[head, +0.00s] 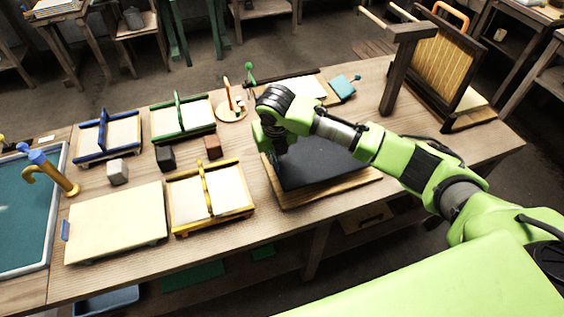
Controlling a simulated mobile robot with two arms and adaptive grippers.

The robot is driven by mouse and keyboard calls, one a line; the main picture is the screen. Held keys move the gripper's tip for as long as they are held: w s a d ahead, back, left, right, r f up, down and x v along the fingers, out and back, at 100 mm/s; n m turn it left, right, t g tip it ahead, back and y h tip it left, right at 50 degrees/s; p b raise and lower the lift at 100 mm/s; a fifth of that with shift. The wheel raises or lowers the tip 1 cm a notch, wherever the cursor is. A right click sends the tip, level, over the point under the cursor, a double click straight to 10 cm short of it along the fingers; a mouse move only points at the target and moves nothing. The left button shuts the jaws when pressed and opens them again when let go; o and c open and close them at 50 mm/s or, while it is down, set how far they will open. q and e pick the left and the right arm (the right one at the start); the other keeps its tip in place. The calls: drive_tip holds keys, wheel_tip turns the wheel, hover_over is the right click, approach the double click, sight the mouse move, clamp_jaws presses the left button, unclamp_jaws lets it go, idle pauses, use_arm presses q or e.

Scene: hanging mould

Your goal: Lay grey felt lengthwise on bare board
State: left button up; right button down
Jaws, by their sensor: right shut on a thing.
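My right gripper (277,150) points down at the left edge of a dark grey felt (318,166), shut on it; the fingertips are partly hidden by the wrist. The felt lies over a wooden board (335,190), whose pale rim shows at the front and right. A bare, cream-coloured board (115,222) with a small blue tab at its left lies at the front left of the table. I cannot tell whether the felt is lifted at the gripped edge. My left gripper is not in view.
Frames with blue (108,136), green (183,117) and yellow (210,196) bars hold pale sheets. Small grey (117,172), black (165,158) and brown (213,147) blocks stand between them. A teal tray (25,215) is at far left, and a dark wooden post (398,75) stands at the back right.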

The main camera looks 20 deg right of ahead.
sight(281, 165)
drive_tip(key=shift+d+f, duration=0.55)
drive_tip(key=shift+f, duration=0.1)
drive_tip(key=f+p, duration=0.1)
drive_tip(key=f, duration=0.1)
drive_tip(key=d+f, duration=0.1)
drive_tip(key=shift+s+f+p, duration=0.15)
drive_tip(key=shift+f+p, duration=0.25)
drive_tip(key=shift+f, duration=0.15)
drive_tip(key=c, duration=2.2)
unclamp_jaws()
drive_tip(key=shift+a, duration=0.1)
drive_tip(key=shift+c, duration=0.2)
drive_tip(key=b+v, duration=0.1)
drive_tip(key=v, duration=1.1)
